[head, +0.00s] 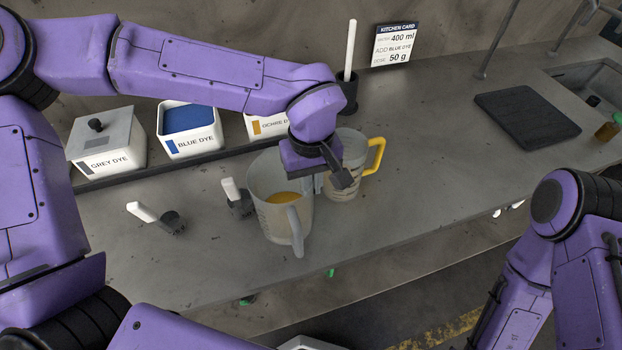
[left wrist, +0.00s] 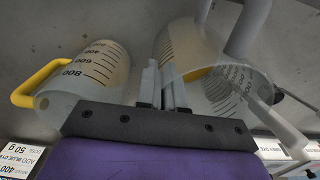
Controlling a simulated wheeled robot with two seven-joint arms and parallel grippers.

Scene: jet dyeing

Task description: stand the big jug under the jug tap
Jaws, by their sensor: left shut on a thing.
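The big jug (head: 262,208), clear with a grey handle and something orange-yellow inside, is at the middle of the counter. It also shows at the right of the left wrist view (left wrist: 222,90). My left gripper (head: 322,180) reaches down at its right side. In the left wrist view its fingers (left wrist: 162,88) are shut on the jug's rim wall. I cannot tell whether the jug's base touches the counter. A thin pipe (head: 497,42) rises at the back right; I cannot tell whether it is the jug tap. My right gripper is out of view.
A yellow-handled jug (head: 350,163) stands close on the right of the gripper. Grey (head: 108,147), blue (head: 190,138) and ochre (head: 264,126) dye tubs line the back left. Dark scoops lie in front. A black mat (head: 527,117) lies by the sink (head: 588,76); the counter before it is clear.

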